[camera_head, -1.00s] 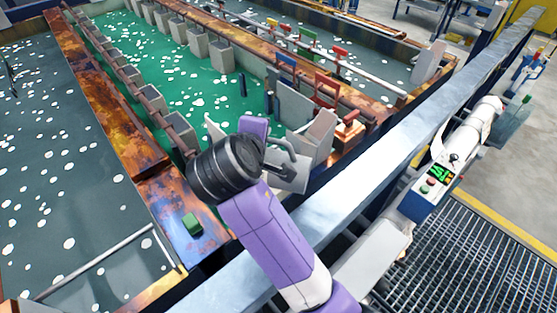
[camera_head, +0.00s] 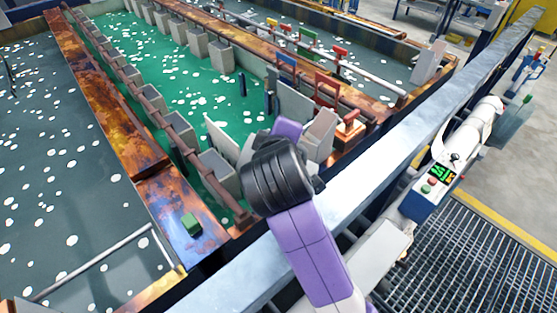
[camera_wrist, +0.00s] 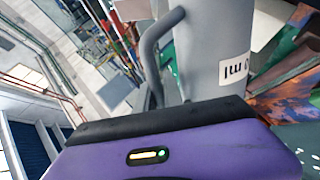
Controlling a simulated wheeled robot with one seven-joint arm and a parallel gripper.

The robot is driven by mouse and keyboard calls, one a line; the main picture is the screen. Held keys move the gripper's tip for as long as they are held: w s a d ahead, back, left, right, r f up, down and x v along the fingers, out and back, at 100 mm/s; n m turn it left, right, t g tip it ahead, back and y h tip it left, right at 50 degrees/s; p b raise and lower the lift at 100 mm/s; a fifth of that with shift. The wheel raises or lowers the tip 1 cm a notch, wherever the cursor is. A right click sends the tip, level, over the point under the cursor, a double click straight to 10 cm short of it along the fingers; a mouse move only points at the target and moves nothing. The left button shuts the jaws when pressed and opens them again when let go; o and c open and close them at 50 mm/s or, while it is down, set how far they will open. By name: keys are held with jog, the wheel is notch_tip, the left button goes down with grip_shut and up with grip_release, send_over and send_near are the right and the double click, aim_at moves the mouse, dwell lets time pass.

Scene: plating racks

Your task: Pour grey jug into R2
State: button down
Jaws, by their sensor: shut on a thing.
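The grey jug (camera_wrist: 205,55) fills the upper middle of the wrist view, with a curved handle (camera_wrist: 152,50) on its left and a white label that is cut off and appears upside down. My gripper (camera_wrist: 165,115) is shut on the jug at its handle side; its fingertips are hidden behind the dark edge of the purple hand. In the head view the purple hand (camera_head: 288,130) shows behind my black wrist joint, over the near end of the green tank. There the jug is mostly or wholly hidden. I cannot tell which container is R2; no such label is readable.
The green tank (camera_head: 165,75) holds rows of grey boxes (camera_head: 220,58). Red, blue, green and yellow frames (camera_head: 328,92) stand along its right side.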

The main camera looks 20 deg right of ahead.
dwell(0.3)
jog(key=shift+s+d+r+m+t+y+b, duration=0.2)
jog(key=shift+s+d+m+t+b, duration=0.15)
jog(key=shift+d+m, duration=0.1)
jog(key=shift+s+d+r+m+t+y+b, duration=0.2)
jog(key=shift+s+d+m+t+b, duration=0.1)
jog(key=shift+d+m+t+b, duration=0.1)
jog(key=shift+s+d+r, duration=0.15)
jog(key=shift+s+r, duration=0.05)
jog(key=shift+r, duration=0.1)
jog(key=shift+m, duration=0.25)
jog(key=shift+s+d+f+t+y+b, duration=0.1)
jog(key=shift+d+f+t+y+b, duration=0.1)
jog(key=shift+t+y+b, duration=0.3)
jog(key=shift+s+d+m+t+b, duration=0.4)
jog(key=shift+m+b, duration=0.5)
jog(key=shift+b, duration=0.5)
jog(key=shift+r, duration=0.15)
